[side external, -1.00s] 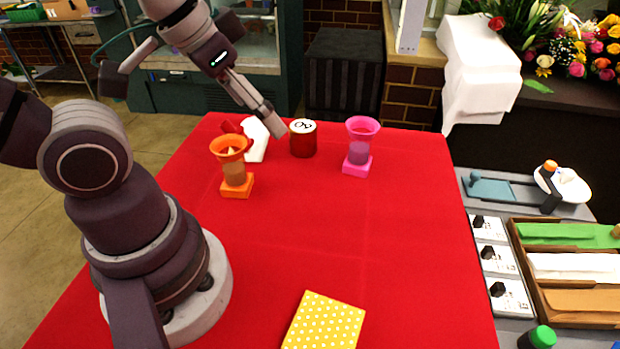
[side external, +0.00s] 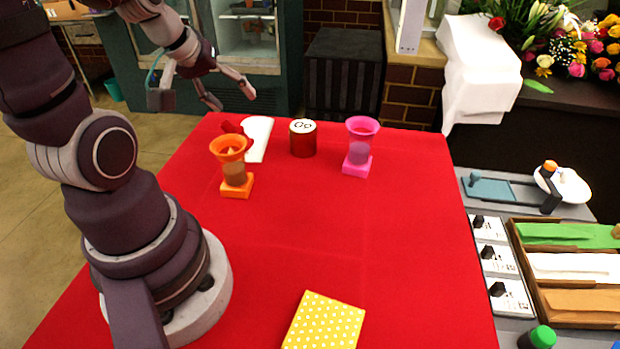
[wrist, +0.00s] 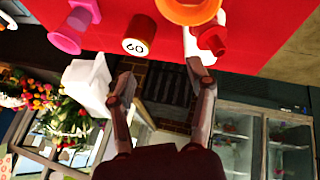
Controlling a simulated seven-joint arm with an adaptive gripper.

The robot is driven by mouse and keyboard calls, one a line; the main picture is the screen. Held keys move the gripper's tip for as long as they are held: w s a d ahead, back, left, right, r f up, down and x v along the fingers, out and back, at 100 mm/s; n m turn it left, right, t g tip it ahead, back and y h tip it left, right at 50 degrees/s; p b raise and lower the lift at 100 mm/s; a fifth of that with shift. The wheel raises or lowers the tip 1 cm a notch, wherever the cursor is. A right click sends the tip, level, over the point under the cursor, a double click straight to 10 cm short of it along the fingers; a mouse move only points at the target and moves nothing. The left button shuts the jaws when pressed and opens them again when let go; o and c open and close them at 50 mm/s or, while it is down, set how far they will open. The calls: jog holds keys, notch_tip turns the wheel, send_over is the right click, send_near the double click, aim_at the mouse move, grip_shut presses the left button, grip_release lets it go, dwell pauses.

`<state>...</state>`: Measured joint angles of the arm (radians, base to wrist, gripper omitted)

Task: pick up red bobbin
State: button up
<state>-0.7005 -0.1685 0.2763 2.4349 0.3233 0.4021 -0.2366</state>
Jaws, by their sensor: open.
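An orange hourglass-shaped holder (side external: 233,166) stands left of the bobbin and a pink one (side external: 358,147) right of it. A white piece (side external: 258,140) and a small red object (side external: 233,127) lie behind the orange one. A yellow dotted item (side external: 324,322) lies in front. The middle cloth is clear.

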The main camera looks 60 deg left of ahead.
aim_at(224, 123)
jog(key=a+f+n, duration=0.1)
jog(key=a+f, duration=0.1)
jog(key=s+a+f+n+y, duration=0.1)
jog(key=a+f+n, duration=0.1)
jog(key=a, duration=0.1)
jog(key=s+a+f+n, duration=0.1)
jog(key=a+f+n, duration=0.1)
jog(key=shift+a+y, duration=0.4)
jog(key=x, duration=0.6)
jog(key=shift+w+a, duration=0.15)
jog(key=shift+c, duration=0.4)
grip_shut()
